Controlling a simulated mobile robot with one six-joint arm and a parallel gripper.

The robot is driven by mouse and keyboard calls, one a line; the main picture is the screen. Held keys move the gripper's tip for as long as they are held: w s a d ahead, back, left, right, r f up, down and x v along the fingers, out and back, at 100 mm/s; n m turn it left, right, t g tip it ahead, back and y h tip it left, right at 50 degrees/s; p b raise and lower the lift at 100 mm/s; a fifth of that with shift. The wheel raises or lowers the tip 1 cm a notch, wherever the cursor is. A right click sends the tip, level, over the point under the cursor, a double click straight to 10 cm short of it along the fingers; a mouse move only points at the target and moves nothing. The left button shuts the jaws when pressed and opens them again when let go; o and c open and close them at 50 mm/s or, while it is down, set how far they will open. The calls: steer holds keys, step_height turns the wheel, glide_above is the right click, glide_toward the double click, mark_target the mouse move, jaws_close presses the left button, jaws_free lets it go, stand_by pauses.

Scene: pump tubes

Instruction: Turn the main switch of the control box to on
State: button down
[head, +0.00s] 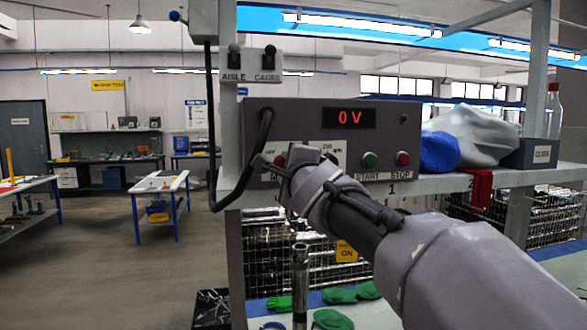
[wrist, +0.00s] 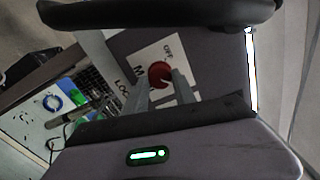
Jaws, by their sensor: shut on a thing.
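The control box (head: 300,114) is a grey box on the shelf, and its display (head: 350,118) reads 0 V. The main switch is a round red knob (wrist: 160,73) on a white plate (wrist: 146,56) with an OFF label beside it in the wrist view. My gripper (wrist: 163,82) has its two fingers on either side of the red knob and is shut on it. In the head view my wrist and gripper cover most of the switch. The knob's exact pointing angle is unclear.
A green START button (head: 369,159) and a red STOP button (head: 403,158) sit to the right on the panel. Two small levers marked AISLE and CAGES (head: 252,67) stand above. A dark cable (head: 210,130) hangs at the left. A blue bundle (head: 438,152) lies right of the box.

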stand_by(0.4)
steer(key=c, duration=1)
jaws_free()
steer(key=v, duration=1.7)
steer(key=shift+s+r, duration=0.1)
steer(key=shift+s, duration=0.1)
steer(key=s+d+f+n+g+h, duration=0.1)
steer(key=s+d+f+n+g, duration=0.2)
steer(key=s+f, duration=0.4)
steer(key=s+d+f+n+g+h+b, duration=0.1)
steer(key=s+d+f+n+g, duration=0.2)
steer(key=s+f, duration=0.5)
steer(key=s+d+f+n+g+h, duration=0.1)
steer(key=s+d+f+n+g, duration=0.3)
steer(key=f, duration=1.6)
steer(key=shift+s+d+n+g+b, duration=0.15)
steer(key=shift+s+n+g, duration=0.25)
steer(key=shift+s+n, duration=0.5)
steer(key=shift+s+a+n+g+b, duration=0.15)
steer(key=shift+s+n+g, duration=0.3)
steer(key=shift+s, duration=0.75)
